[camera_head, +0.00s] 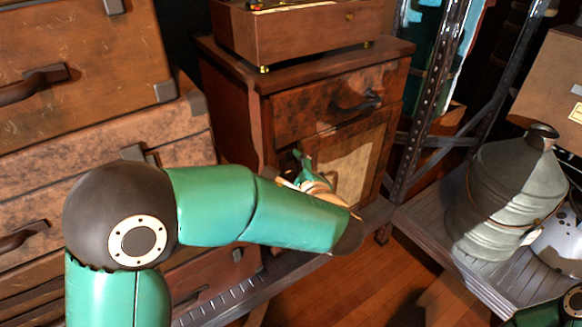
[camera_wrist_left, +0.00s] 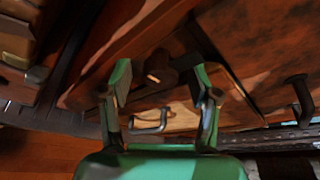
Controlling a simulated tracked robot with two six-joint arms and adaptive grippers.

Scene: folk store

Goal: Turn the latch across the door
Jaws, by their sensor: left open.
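The wooden cabinet (camera_head: 262,110) stands in the middle of the head view, with a drawer on top and a door (camera_head: 352,170) with a lighter panel below. My left gripper (camera_head: 306,165) is in front of the door's left upper part, and my forearm hides part of the door. In the left wrist view my left gripper (camera_wrist_left: 163,85) is open, its two green fingers apart. A small dark piece (camera_wrist_left: 186,62), apparently the latch, shows between and beyond the fingertips. I cannot tell its exact angle or whether a finger touches it. My right gripper is out of view.
A dark drawer handle (camera_head: 358,101) sits above the door. A wooden box (camera_head: 290,35) stands on the cabinet. Stacked suitcases (camera_head: 75,70) fill the left. A metal shelf rack (camera_head: 412,145) with a grey milk can (camera_head: 505,190) stands at the right.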

